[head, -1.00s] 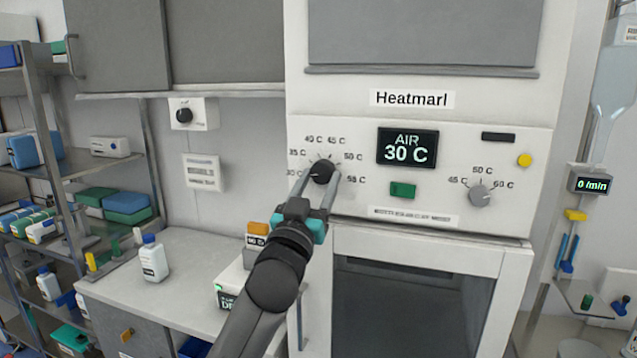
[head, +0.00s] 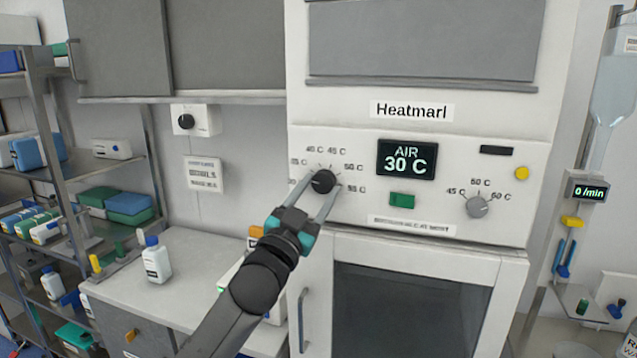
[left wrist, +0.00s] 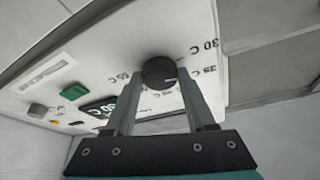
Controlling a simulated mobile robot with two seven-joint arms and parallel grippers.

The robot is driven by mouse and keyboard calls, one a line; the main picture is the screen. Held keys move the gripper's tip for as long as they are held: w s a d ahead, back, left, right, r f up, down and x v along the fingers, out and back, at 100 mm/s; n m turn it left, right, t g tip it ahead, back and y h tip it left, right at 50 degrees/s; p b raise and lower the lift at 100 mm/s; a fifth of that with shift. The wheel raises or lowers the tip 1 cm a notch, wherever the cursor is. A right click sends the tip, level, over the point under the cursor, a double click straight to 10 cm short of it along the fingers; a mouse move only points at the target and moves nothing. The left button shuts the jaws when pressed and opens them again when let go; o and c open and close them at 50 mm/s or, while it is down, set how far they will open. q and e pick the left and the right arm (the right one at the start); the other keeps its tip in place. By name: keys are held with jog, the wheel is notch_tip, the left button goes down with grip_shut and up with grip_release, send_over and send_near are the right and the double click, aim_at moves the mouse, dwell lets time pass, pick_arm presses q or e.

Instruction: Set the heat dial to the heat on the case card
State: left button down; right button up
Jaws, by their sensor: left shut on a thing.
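The black heat dial (head: 322,181) sits on the white Heatmarl cabinet's panel, ringed by marks from about 30 C to 55 C. My left gripper (head: 323,185) is shut on this dial, one finger on each side. In the left wrist view the dial (left wrist: 158,72) sits between the fingertips, with a pale mark on its face; I cannot tell exactly which number it points at. The display (head: 407,159) reads AIR 30 C. I cannot make out a case card; a wall sign (head: 203,173) has small unreadable text. My right gripper is not in view.
A second, grey dial (head: 477,207), marked 45 to 60 C, and a green button (head: 402,200) are on the same panel. A white bottle (head: 156,262) stands on the counter (head: 200,260) at left. The cabinet door (head: 412,300) is below the panel.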

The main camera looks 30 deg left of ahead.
pick_arm(q)
jog(key=shift+a+r+m+g+h+p, duration=0.1)
jog(key=shift+m+g+h+p, duration=0.1)
jog(key=shift+m+h+p, duration=0.85)
jog(key=shift+a+m+g+h+p, duration=0.15)
jog(key=shift+m+p, duration=0.35)
jog(key=shift+m, duration=1.15)
jog(key=shift+d, duration=0.1)
jog(key=shift+c, duration=1.2)
grip_release()
jog(key=b+v, duration=0.3)
jog(key=v, duration=1.2)
jog(key=shift+s, duration=0.1)
